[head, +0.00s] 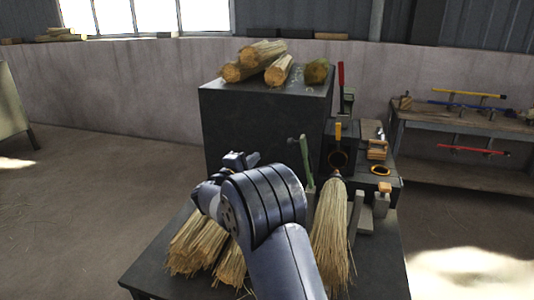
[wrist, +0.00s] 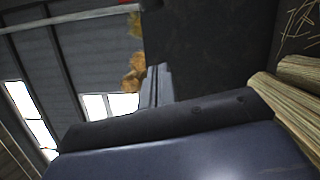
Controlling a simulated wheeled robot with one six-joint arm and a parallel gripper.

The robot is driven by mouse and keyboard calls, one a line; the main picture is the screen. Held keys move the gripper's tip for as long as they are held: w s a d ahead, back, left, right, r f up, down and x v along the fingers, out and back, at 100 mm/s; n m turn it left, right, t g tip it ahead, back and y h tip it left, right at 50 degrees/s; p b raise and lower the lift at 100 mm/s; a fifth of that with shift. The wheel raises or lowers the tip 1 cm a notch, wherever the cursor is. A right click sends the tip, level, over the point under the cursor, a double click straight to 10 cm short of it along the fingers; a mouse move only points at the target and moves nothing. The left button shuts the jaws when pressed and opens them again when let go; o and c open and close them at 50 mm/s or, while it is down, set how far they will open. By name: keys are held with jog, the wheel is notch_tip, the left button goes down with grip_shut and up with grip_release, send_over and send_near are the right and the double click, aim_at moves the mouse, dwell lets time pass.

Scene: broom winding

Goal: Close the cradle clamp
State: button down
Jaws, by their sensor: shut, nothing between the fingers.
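A broom head of pale straw (head: 330,235) lies on the front of the dark table, bristles toward me, its top at the dark block. A green upright lever (head: 305,160) stands just left of it, its base partly hidden by my arm. Grey blocks (head: 365,215) stand to the broom's right. I cannot tell for certain which part is the cradle clamp or how far it is closed. My gripper (head: 240,160) is shut and empty, left of the green lever and apart from it, in front of the large dark block. The wrist view shows no clamp.
Straw bundles (head: 200,245) lie on the table at left, partly behind my arm. More bundles (head: 262,60) top the dark block (head: 265,125). A red lever (head: 341,75) and yellow-handled tool (head: 338,132) stand at right. A shelf (head: 455,125) is beyond.

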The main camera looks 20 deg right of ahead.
jog(key=w+d+r+p, duration=0.1)
jog(key=w+d+p, duration=0.2)
jog(key=d, duration=0.7)
jog(key=shift+w+r+p, duration=0.15)
jog(key=shift+w+p, duration=0.25)
jog(key=shift+d, duration=0.2)
